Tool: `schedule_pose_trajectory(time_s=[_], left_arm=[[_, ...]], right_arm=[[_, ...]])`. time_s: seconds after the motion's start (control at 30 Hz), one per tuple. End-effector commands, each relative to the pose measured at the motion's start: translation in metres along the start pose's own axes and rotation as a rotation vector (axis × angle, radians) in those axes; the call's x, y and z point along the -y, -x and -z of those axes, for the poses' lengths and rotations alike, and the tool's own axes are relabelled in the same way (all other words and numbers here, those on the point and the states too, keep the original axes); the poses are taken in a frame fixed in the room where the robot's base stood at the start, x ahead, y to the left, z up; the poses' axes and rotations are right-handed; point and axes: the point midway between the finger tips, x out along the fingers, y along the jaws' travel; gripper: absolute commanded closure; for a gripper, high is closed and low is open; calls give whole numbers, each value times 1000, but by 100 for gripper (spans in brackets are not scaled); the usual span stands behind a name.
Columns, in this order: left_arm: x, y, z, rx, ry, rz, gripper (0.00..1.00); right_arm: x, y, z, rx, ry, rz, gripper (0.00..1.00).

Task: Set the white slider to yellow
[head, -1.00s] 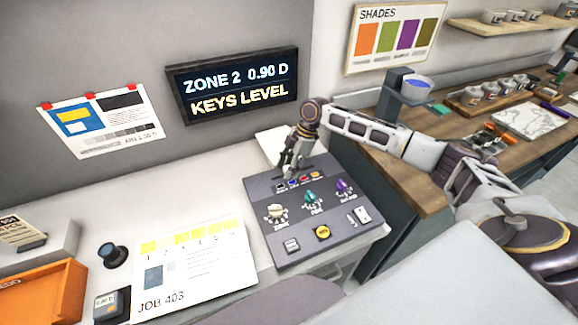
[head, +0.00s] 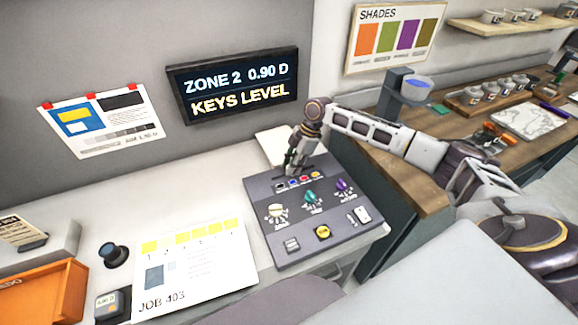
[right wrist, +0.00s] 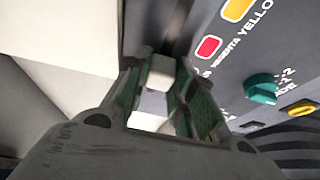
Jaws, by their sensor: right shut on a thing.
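The white slider (right wrist: 160,72) shows in the right wrist view as a pale cap between my right gripper's fingers, which are shut on it. In the head view my right gripper (head: 294,168) reaches down to the back of the grey console (head: 345,238) and hides the slider. The yellow key patch (head: 317,175) lies to the right of the gripper. In the right wrist view the yellow patch (right wrist: 238,9) is at the top, beyond the magenta patch (right wrist: 208,47), and the slider lies short of both. My left gripper is not in view.
Cream, teal and purple knobs (head: 343,187) stand on the console, with a yellow button (head: 323,232) in front. A display (head: 233,84) reads "ZONE 2 0.90 D, KEYS LEVEL". A job sheet (head: 205,281) lies left of the console.

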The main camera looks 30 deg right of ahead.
Motion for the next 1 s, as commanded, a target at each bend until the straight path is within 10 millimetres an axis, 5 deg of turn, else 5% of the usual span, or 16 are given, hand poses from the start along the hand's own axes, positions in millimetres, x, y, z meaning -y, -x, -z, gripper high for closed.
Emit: schedule_pose_trajectory(time_s=[0.4, 0.77, 0.8, 1.0], left_arm=[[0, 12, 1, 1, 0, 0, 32], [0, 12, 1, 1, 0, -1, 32], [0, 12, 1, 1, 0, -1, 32], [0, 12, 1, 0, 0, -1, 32]], right_arm=[[0, 30, -71, 3, -5, -1, 100], [-1, 34, -78, 6, -4, -4, 100], [-1, 34, -78, 7, -4, -4, 71], [0, 33, -76, 4, -3, -3, 54]])
